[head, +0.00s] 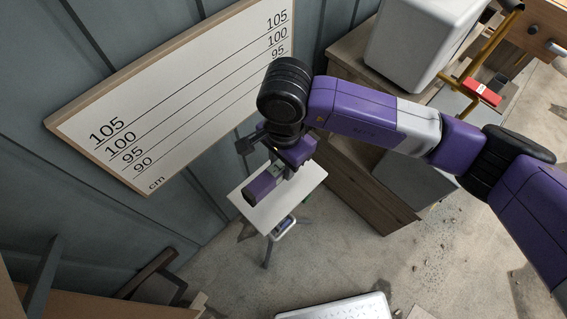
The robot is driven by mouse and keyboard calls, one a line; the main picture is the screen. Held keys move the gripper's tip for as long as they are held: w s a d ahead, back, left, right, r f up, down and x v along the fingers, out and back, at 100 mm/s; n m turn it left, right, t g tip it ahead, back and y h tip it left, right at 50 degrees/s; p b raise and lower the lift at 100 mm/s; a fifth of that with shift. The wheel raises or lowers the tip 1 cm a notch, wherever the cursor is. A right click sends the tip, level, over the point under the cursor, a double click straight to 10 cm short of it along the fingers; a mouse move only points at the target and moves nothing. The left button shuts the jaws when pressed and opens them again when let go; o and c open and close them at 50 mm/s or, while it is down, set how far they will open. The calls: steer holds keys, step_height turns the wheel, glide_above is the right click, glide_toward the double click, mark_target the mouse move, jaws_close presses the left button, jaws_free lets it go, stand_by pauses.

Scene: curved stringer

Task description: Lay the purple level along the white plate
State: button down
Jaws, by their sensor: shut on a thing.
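My gripper (287,167) is below the black wrist of my purple arm, near the middle of the head view. It is shut on the purple level (264,187), a short purple bar with a dark end. The white plate (307,191) is a flat slab on a small stand below the gripper. The level shows over the left part of the plate. I cannot tell whether it touches the plate. The gripper and wrist hide the level's far end and part of the plate.
A white board with height lines and numbers (160,137) is on the grey wall at left. A wooden cabinet (365,185) stands right of the plate, with a white box (418,40) above. A pale panel (335,308) is at the bottom. Floor at right is mostly open.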

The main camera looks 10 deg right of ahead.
mark_target(282, 188)
steer(key=shift+s+a+f+b, duration=0.1)
steer(key=shift+f+b, duration=1.2)
steer(key=shift+f, duration=0.85)
steer(key=shift+s+f+b, duration=0.1)
steer(key=shift+f+b, duration=1.15)
steer(key=shift+f, duration=0.9)
steer(key=shift+f+b, duration=0.45)
steer(key=shift+f, duration=0.05)
steer(key=c, duration=1)
jaws_free()
steer(key=shift+o, duration=0.2)
step_height(282, 188, up, 8)
steer(key=shift+w+f+b, duration=0.1)
steer(key=shift+b, duration=0.35)
